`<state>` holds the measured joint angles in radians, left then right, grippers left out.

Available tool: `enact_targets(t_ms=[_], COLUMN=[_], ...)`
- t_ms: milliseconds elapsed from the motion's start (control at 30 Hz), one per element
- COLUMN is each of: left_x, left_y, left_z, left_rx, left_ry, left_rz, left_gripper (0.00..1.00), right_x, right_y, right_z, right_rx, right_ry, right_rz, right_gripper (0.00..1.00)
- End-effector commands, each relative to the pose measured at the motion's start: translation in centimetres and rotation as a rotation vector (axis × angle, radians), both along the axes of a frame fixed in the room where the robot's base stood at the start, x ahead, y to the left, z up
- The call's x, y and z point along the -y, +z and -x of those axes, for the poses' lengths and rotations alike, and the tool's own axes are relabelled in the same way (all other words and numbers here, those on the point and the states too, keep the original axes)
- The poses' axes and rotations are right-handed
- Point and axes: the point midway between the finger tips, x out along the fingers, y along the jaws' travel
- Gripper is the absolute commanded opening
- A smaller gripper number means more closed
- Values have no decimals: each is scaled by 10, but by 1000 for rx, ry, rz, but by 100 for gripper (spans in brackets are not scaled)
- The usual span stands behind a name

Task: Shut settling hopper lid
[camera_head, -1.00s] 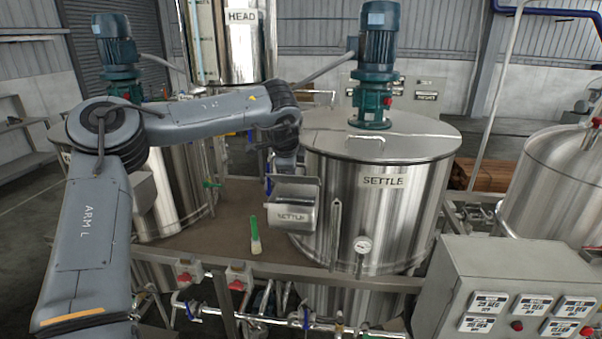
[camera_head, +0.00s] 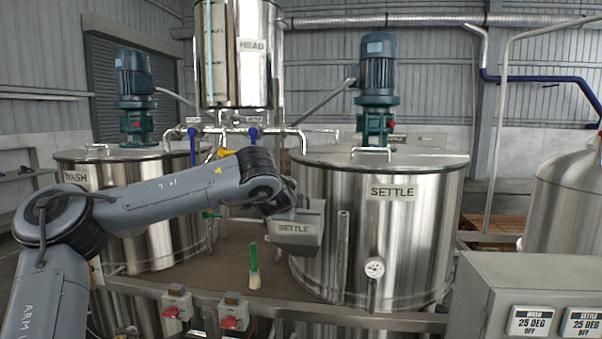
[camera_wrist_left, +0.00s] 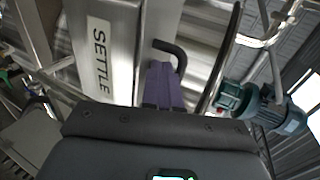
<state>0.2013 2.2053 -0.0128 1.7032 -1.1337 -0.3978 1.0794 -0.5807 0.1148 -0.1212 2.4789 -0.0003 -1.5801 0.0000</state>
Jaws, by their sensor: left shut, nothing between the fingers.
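The settling hopper (camera_head: 298,229) is a small metal box labelled SETTLE on the left side of the settle tank (camera_head: 405,235). My left arm's end is at the hopper's top and hides much of it, so I cannot tell the lid's angle. In the left wrist view, the SETTLE-labelled panel (camera_wrist_left: 101,50) is at the left, with a black bent handle (camera_wrist_left: 172,49) beside it. My left gripper (camera_wrist_left: 160,67) shows purple fingers, shut and empty, close to the handle; contact is unclear. My right gripper is out of view.
The wash tank (camera_head: 150,240) stands left and the head tank (camera_head: 238,75) stands behind. A green-handled brush (camera_head: 254,262) stands on the brown deck (camera_head: 215,265) in front of the hopper. A control box (camera_head: 520,285) is at the front right.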

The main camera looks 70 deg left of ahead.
Motion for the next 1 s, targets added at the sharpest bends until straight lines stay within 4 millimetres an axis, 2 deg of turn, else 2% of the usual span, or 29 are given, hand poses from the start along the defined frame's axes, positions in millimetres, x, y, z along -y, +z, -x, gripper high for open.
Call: enact_targets(t_ms=[33, 200, 767, 1000], left_x=[0, 1, 1, 13], left_y=[-5, -7, -9, -3], left_z=[0, 0, 1, 8], left_rx=[0, -1, -6, -5], left_ry=[-1, -1, -1, -2], left_rz=[0, 1, 4, 1], left_gripper=[0, 0, 0, 0], right_x=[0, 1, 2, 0], right_y=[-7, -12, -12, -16], right_z=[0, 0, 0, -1], right_rx=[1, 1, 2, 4], right_ry=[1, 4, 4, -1], right_rz=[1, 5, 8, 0], right_gripper=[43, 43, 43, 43])
